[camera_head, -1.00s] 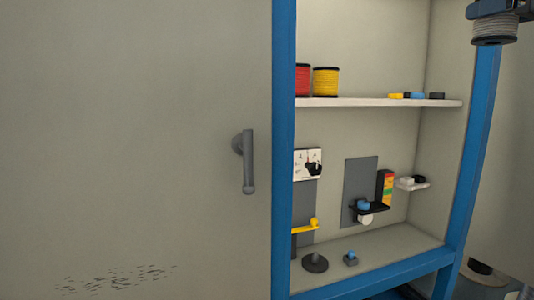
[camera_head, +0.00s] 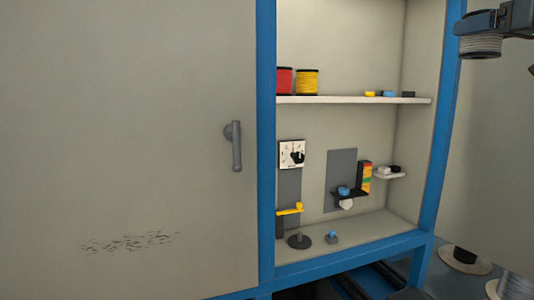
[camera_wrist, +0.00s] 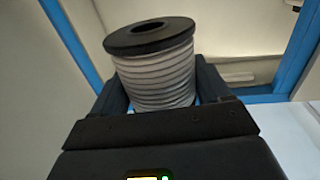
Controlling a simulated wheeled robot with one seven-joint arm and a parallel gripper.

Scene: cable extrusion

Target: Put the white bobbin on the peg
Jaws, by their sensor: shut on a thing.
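The white bobbin (camera_wrist: 157,80) has a black flange on top and light grey-white cable wound around it. My gripper (camera_wrist: 155,95) is shut on it, with one finger on each side, in the wrist view. In the head view the bobbin (camera_head: 481,46) hangs below my gripper (camera_head: 490,24) at the upper right, in front of the blue frame post. A dark round base with a short upright peg (camera_head: 299,240) stands on the cabinet floor, left of centre. My gripper is well apart from it, higher and to the right.
The blue-framed cabinet is open, with a closed grey door (camera_head: 130,130) on the left. A shelf (camera_head: 350,100) holds a red spool (camera_head: 285,81), a yellow spool (camera_head: 307,82) and small pieces. A yellow lever (camera_head: 290,210) and a small blue-topped part (camera_head: 332,238) are near the peg.

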